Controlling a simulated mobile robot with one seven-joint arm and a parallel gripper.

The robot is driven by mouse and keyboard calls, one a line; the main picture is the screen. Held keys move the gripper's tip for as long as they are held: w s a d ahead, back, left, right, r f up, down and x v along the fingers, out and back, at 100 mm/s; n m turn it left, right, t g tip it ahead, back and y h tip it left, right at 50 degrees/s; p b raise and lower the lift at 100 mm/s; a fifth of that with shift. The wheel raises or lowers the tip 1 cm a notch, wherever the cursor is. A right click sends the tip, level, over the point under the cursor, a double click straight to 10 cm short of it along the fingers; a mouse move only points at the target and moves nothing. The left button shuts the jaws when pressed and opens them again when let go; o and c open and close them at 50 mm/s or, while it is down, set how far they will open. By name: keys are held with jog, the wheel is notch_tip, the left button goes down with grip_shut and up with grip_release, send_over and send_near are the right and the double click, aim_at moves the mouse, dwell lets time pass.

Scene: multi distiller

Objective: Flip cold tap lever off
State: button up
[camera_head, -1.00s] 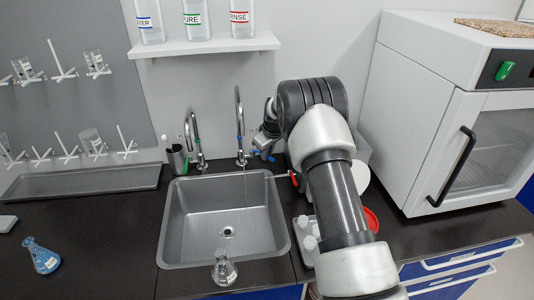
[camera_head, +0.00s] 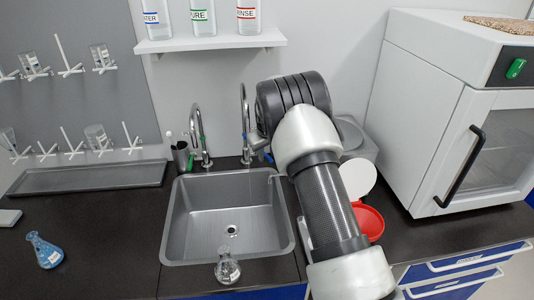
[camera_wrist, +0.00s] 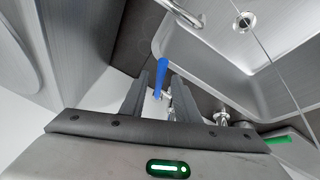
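The cold tap's blue lever (camera_wrist: 161,76) shows in the wrist view between the two fingers of my gripper (camera_wrist: 160,92). The fingers stand apart, with small gaps visible beside the lever; contact cannot be told. In the head view my gripper is mostly hidden by my arm, at the right-hand tap (camera_head: 245,125). A small blue part (camera_head: 268,157) shows beside that tap. A thin line of water (camera_head: 251,190) runs from its spout into the sink (camera_head: 215,212).
A flask (camera_head: 227,268) stands at the sink's front edge, and a blue-filled flask (camera_head: 45,252) stands on the left counter. A shelf with bottles (camera_head: 210,43) hangs above the taps. A red container (camera_head: 368,221) and a white oven (camera_head: 435,110) stand to the right.

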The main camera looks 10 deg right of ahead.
jog(key=shift+r, duration=0.1)
jog(key=shift+s+r, duration=0.1)
jog(key=shift+r, duration=0.15)
jog(key=s+a+b, duration=0.1)
jog(key=s, duration=1.1)
jog(key=shift+s+r+b, duration=0.15)
jog(key=shift+r+b, duration=0.05)
jog(key=shift+b, duration=0.15)
jog(key=w+d+r+m+y+p, duration=0.1)
jog(key=w+d+r, duration=0.1)
jog(key=r, duration=0.3)
jog(key=w+d+r+g+y+p, duration=0.1)
jog(key=w+d+r, duration=0.1)
jog(key=r, duration=0.3)
jog(key=w+d+r+m+y+p, duration=0.1)
jog(key=w+d+r+y, duration=0.1)
jog(key=w+d+r, duration=0.15)
jog(key=x, duration=1.6)
jog(key=shift+s+a+f+p, duration=0.15)
jog(key=shift+s+a+p, duration=0.2)
jog(key=shift+a, duration=0.1)
